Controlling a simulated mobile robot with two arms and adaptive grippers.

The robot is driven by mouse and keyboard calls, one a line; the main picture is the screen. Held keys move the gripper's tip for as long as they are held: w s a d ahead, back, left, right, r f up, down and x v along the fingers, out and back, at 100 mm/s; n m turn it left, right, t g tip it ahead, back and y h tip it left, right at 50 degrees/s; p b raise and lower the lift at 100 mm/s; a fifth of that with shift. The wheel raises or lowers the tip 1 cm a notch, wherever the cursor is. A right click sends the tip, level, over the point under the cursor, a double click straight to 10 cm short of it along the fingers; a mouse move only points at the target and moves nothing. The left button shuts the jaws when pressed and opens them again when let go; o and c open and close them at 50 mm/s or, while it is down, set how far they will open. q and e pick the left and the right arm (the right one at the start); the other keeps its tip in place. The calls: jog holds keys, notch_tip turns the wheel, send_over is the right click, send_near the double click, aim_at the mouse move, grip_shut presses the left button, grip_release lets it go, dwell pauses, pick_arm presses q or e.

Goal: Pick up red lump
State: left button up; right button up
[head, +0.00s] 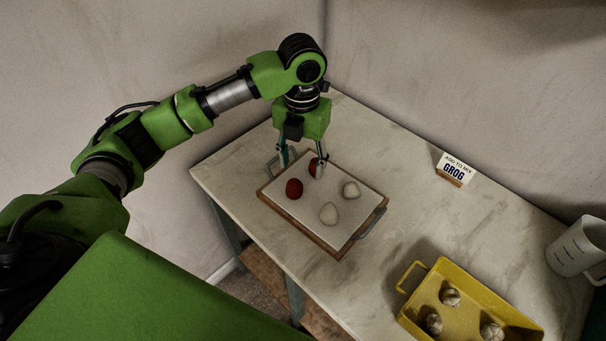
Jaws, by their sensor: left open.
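One red lump (294,188) lies on the board's left side. My right gripper is not in view.
A yellow tray (443,270) with several pale, marked lumps stands at the front right. A small "GROG" sign (455,169) and a white measuring jug (578,246) stand on the right. Walls rise behind the table (390,160). The table between board and sign is clear.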

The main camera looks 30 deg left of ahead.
pick_arm(q)
jog(key=a+r, duration=0.1)
jog(key=r, duration=0.1)
jog(key=m+p, duration=0.1)
send_over(295, 182)
jog(key=f, duration=0.6)
jog(key=shift+s+d+f, duration=0.25)
jog(key=shift+f, duration=1.05)
jog(key=f, duration=0.1)
jog(key=f+p, duration=0.1)
jog(key=f, duration=0.1)
jog(key=shift+w+a+f+p, duration=0.2)
jog(key=shift+a+f+p, duration=0.1)
jog(key=shift+f, duration=0.5)
jog(key=c, duration=1.3)
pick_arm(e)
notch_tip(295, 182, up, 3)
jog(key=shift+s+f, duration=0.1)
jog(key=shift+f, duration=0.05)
